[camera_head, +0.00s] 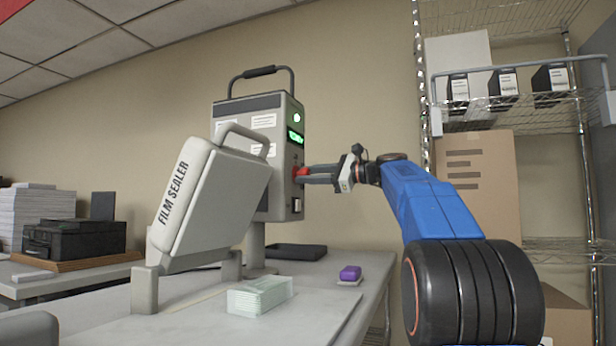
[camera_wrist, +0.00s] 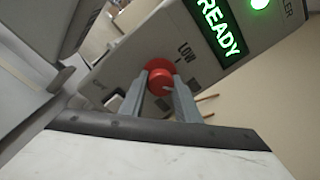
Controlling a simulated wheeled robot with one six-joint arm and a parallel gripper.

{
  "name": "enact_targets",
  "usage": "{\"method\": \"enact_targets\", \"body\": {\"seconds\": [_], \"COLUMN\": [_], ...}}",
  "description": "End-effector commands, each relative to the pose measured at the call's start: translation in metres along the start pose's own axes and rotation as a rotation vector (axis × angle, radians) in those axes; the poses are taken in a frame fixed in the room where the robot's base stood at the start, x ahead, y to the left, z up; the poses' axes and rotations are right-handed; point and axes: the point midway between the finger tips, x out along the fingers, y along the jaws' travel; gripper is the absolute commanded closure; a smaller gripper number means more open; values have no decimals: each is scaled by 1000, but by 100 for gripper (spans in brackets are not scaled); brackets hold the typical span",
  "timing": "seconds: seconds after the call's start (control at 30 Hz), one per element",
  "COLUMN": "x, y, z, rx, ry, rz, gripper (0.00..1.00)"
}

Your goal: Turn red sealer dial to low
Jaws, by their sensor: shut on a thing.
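The film sealer (camera_head: 207,200) stands on the table, with a grey control box (camera_head: 265,205) on its column. The red dial (camera_wrist: 159,80) is on the side panel of this box, below a lit green READY display (camera_wrist: 220,28). The word LOW (camera_wrist: 186,50) is printed beside the dial. My gripper (camera_wrist: 162,90) has one finger on each side of the dial and is shut on it. In the head view my gripper (camera_head: 312,174) reaches the box from the right, and only a little red of the dial (camera_head: 301,172) shows. The dial's exact setting is hard to tell.
A clear pack of film (camera_head: 261,296) and a purple block (camera_head: 350,273) lie on the table. A dark tray (camera_head: 296,251) is behind them. A wire shelf (camera_head: 520,110) with boxes stands at right.

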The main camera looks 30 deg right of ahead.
Motion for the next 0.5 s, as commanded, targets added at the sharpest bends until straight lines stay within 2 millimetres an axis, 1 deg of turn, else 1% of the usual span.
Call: {"method": "enact_targets", "body": {"seconds": [0.17,0.5], "x": [0,0], "y": [-1,-2], "z": [1,1], "rx": [-111,-423], "ry": [-5,-17], "rz": [-7,-18], "gripper": [93,93]}}
